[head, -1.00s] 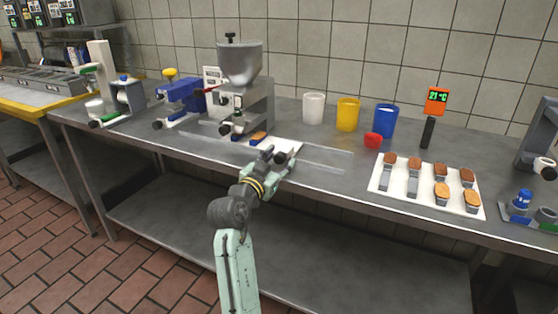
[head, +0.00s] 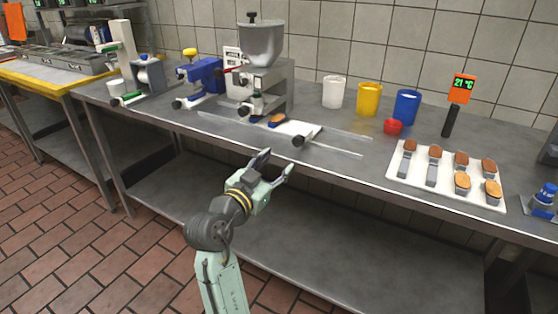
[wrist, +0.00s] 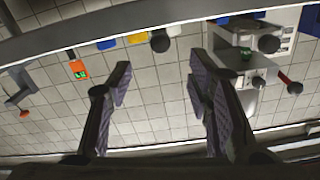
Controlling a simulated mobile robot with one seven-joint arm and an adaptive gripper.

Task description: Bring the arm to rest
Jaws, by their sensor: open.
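My gripper (head: 276,163) is open and empty. It is in front of the steel counter's front edge (head: 330,178), apart from the things on it. In the wrist view its two fingers (wrist: 160,95) stand wide apart with nothing between them. My arm reaches up from the bottom of the head view.
On the counter stand a hopper machine (head: 262,75), a white board (head: 297,127) with a dark-knobbed handle (head: 302,139), and white (head: 333,92), yellow (head: 369,97) and blue (head: 406,107) cups. The space before the counter is clear.

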